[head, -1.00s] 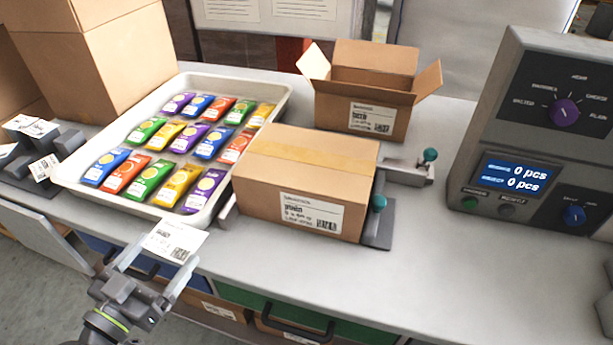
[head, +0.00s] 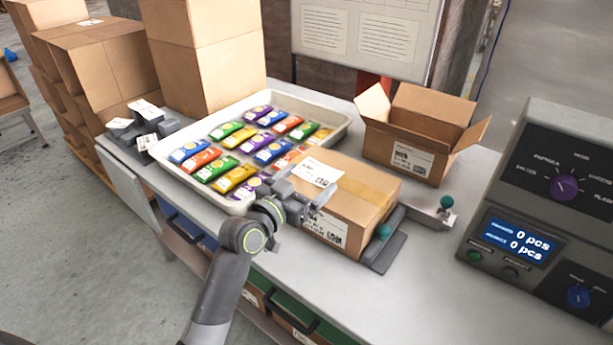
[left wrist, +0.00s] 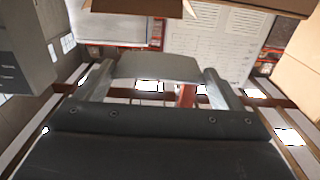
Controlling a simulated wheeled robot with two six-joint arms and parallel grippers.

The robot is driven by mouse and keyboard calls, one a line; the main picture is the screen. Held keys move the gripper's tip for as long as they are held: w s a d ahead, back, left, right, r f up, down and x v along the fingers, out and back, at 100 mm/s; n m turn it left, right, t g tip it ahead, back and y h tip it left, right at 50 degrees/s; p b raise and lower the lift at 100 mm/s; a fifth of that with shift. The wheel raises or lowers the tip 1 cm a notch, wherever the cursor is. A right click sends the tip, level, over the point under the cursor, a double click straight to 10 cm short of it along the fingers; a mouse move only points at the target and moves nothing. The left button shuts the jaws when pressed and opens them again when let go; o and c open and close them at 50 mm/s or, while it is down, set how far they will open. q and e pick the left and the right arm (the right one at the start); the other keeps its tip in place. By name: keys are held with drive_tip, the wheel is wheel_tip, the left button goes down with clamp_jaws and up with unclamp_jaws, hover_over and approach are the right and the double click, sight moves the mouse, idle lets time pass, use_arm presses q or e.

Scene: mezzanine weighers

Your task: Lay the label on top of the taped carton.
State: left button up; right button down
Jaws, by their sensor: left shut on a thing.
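The taped carton (head: 358,195) is a closed brown box with a tape strip along its top and a printed label on its front side. My left gripper (head: 304,187) is over the left part of the carton's top, shut on a white label (head: 318,171) with print and a code patch. The label is roughly flat; I cannot tell whether it touches the carton or hovers over it. In the left wrist view the held label (left wrist: 158,67) shows as a plain grey sheet between the two fingers. My right gripper is not in view.
A tray (head: 340,133) of colourful packets lies left of the carton. An open carton (head: 411,160) stands behind it. A weigher (head: 545,200) with dials and a display stands at the right. Tall boxes (head: 205,60) stand at the back left. The bench front is clear.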

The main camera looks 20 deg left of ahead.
use_arm(q)
wheel_tip(320, 180, down, 7)
drive_tip(key=b, duration=0.6)
drive_tip(key=shift+s+f, duration=0.15)
drive_tip(key=o, duration=0.7)
drive_tip(key=shift+s, duration=0.1)
drive_tip(key=b+v, duration=0.2)
drive_tip(key=v, duration=1.5)
drive_tip(key=shift+s+r, duration=0.15)
drive_tip(key=shift+r, duration=0.3)
